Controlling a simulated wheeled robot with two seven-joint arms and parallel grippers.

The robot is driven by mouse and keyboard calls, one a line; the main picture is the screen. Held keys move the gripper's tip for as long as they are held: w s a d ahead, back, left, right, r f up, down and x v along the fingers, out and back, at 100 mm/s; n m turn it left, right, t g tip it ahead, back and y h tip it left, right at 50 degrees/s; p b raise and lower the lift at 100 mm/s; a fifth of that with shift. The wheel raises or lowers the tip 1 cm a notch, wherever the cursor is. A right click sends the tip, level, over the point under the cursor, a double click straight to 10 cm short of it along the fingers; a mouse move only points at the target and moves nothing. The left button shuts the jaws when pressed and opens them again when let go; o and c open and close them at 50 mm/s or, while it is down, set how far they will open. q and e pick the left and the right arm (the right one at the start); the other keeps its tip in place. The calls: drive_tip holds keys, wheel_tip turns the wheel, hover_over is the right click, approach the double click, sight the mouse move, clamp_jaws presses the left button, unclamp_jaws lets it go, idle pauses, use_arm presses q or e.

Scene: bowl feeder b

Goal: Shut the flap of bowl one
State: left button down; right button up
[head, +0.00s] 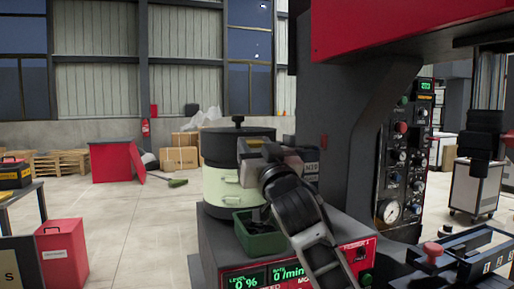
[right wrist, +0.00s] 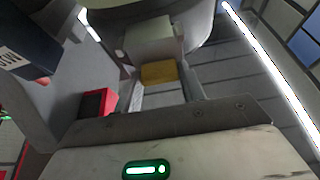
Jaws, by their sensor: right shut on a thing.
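Bowl one (head: 222,186) is a pale green drum with a black lid and a knob on top, on a dark feeder housing with a red front panel. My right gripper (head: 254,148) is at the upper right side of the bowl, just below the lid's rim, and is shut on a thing. In the right wrist view a small yellow piece (right wrist: 158,73) shows at the jaws, below a grey block. The held thing seems to be the bowl's flap, but the hand mostly hides it, so its angle cannot be told. My left gripper is not in view.
A green bin (head: 258,240) sits below my right gripper, in front of the bowl. A dark machine column with a gauge panel (head: 398,170) stands close on the right. A red box (head: 62,254) is at the lower left.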

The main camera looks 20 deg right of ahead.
drive_tip(key=shift+w+r+g+p, duration=0.15)
drive_tip(key=shift+r+g+p, duration=0.25)
drive_tip(key=shift+p, duration=1.2)
drive_tip(key=shift+w+f+g, duration=0.1)
drive_tip(key=shift+f+g, duration=0.2)
drive_tip(key=shift+g, duration=0.1)
drive_tip(key=o, duration=1)
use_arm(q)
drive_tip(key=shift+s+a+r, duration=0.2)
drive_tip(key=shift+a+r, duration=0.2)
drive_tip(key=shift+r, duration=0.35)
use_arm(e)
drive_tip(key=shift+s+f, duration=0.25)
drive_tip(key=shift+s, duration=0.25)
use_arm(q)
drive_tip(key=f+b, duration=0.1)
drive_tip(key=b, duration=0.1)
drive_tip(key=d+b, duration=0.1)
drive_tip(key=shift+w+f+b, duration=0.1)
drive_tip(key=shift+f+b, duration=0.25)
drive_tip(key=shift+b, duration=0.05)
use_arm(e)
drive_tip(key=v, duration=1.5)
